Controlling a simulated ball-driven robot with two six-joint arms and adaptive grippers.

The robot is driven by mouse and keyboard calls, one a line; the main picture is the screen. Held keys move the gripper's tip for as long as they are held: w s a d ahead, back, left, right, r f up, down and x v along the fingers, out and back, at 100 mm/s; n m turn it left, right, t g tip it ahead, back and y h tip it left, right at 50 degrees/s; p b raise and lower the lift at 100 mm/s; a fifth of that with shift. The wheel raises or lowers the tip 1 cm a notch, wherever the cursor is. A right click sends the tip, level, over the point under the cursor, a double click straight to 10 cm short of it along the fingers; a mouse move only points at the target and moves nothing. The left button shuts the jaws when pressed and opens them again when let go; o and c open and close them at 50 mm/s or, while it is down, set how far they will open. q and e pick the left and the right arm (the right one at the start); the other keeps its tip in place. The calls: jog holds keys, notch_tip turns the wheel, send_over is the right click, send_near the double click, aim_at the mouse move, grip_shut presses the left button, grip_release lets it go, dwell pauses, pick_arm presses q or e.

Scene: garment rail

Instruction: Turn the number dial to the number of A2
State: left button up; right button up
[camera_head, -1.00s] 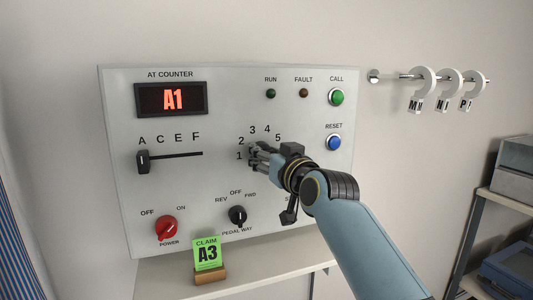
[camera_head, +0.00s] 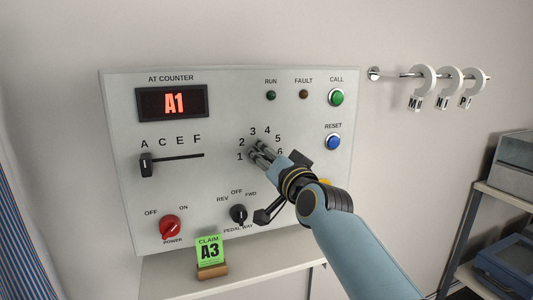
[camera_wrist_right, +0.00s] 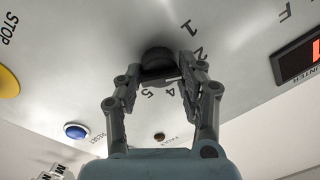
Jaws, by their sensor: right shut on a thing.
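The number dial (camera_wrist_right: 157,58) is a dark round knob on the grey panel, with numbers printed around it. My right gripper (camera_wrist_right: 160,68) has its two fingers on either side of the dial, shut on it. In the head view my right gripper (camera_head: 258,153) covers the dial, and the numbers 1 to 6 show around it. The dial's pointer setting cannot be told clearly. The counter display (camera_head: 172,103) reads A1 in red. A green claim card (camera_head: 209,250) reading A3 stands on a small wooden holder below the panel. My left gripper is not in view.
The panel also carries a letter slider (camera_head: 146,165) at A, a red power knob (camera_head: 169,228), a black pedal-way knob (camera_head: 238,214), a green call button (camera_head: 337,97) and a blue reset button (camera_head: 333,142). A yellow stop button (camera_wrist_right: 8,84) sits close to my right wrist.

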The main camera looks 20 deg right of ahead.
dwell(0.5)
jog(key=o, duration=1.1)
jog(key=shift+d, duration=0.1)
jog(key=shift+o, duration=0.2)
jog(key=s+d, duration=0.1)
jog(key=s, duration=1.1)
jog(key=shift+f, duration=0.3)
